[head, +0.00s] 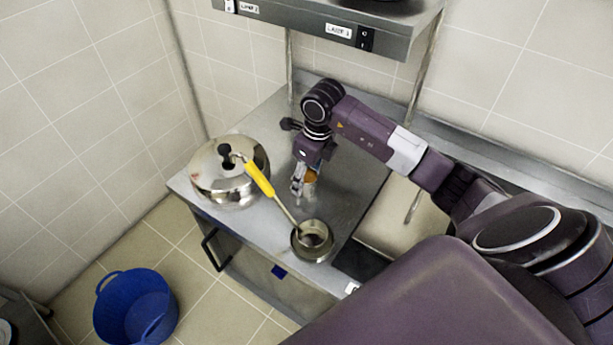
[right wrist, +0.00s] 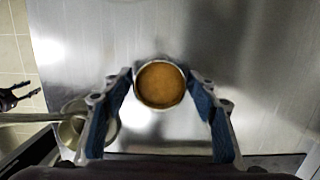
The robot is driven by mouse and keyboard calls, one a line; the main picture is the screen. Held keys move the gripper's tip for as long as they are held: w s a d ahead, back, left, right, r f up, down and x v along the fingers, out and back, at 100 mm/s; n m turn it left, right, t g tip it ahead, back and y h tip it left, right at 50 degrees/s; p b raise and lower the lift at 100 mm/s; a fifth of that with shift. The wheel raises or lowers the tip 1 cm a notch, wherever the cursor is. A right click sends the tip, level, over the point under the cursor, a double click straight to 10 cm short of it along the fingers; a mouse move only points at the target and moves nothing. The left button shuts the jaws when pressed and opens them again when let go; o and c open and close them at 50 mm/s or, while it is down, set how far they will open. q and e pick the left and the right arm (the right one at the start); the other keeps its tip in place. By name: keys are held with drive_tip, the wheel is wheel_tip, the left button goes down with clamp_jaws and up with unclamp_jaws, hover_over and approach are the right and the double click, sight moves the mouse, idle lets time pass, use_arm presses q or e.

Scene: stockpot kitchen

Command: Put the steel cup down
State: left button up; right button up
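The steel cup (head: 311,178) is small and round, with orange-brown contents. In the right wrist view the cup (right wrist: 160,85) sits between the fingertips, seen from above. My right gripper (head: 299,187) points down over the steel counter (head: 349,190). Its blue-padded fingers (right wrist: 160,82) meet the cup's two sides. The cup is upright, low over or on the counter; its base is hidden, so I cannot tell which. My left gripper is not in the head view.
A lidded pot (head: 222,185) stands left of the cup. A shelf (head: 300,26) overhangs the back. A blue bucket (head: 135,310) is on the floor. Counter right of the cup is bare.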

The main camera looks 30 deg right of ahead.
drive_tip(key=shift+r, duration=0.4)
wheel_tip(320, 180, up, 11)
drive_tip(key=s+b, duration=0.1)
drive_tip(key=b, duration=0.2)
drive_tip(key=shift+s+d+r, duration=0.2)
drive_tip(key=shift+s+d, duration=0.1)
drive_tip(key=shift+d, duration=0.05)
